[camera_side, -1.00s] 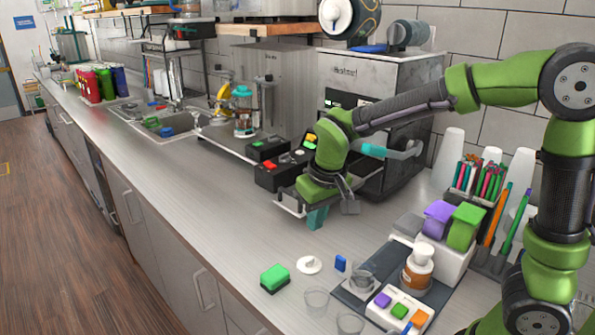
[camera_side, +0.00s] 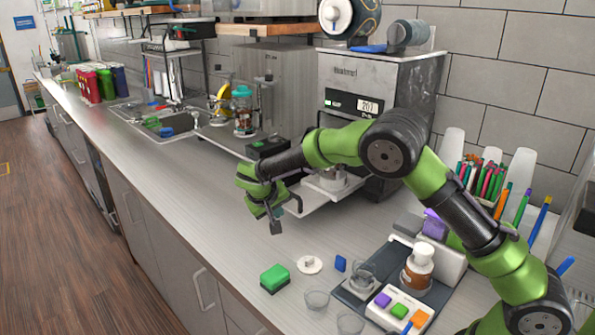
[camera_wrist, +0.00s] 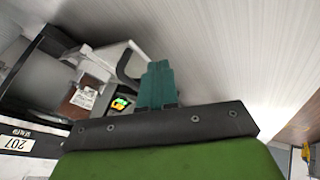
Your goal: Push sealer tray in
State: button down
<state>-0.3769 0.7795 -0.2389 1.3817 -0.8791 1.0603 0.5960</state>
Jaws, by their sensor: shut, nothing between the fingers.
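The cup sealer (camera_side: 352,110) is a grey metal machine with a lit display at the back wall. Its pale sealer tray (camera_side: 312,205) sticks out of the front, with a round white cup holder (camera_side: 332,180) on it. My gripper (camera_side: 280,211) is in front of the tray's left end, with its teal fingers shut and empty. In the wrist view, the shut teal fingers (camera_wrist: 157,84) are beside the tray's dark curved handle (camera_wrist: 127,68). I cannot tell whether they touch it. My arm hides part of the tray and the sealer's lower front.
A black control box (camera_side: 268,147) stands left of the sealer. A green sponge (camera_side: 274,277), a white lid (camera_side: 309,264) and clear cups (camera_side: 317,299) lie in front. A dark mat with bottle (camera_side: 417,268) is at right.

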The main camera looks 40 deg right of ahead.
aim_at(336, 189)
jog(key=x, duration=0.4)
jog(key=shift+s+d+r, duration=0.1)
jog(key=shift+s+d, duration=0.1)
jog(key=shift+d, duration=0.4)
jog(key=shift+s+d+r, duration=0.1)
jog(key=shift+s+d, duration=0.05)
jog(key=shift+d, duration=0.5)
jog(key=shift+s+d, duration=0.1)
jog(key=shift+d, duration=0.5)
jog(key=shift+d, duration=0.55)
jog(key=d, duration=1.7)
jog(key=shift+f, duration=0.1)
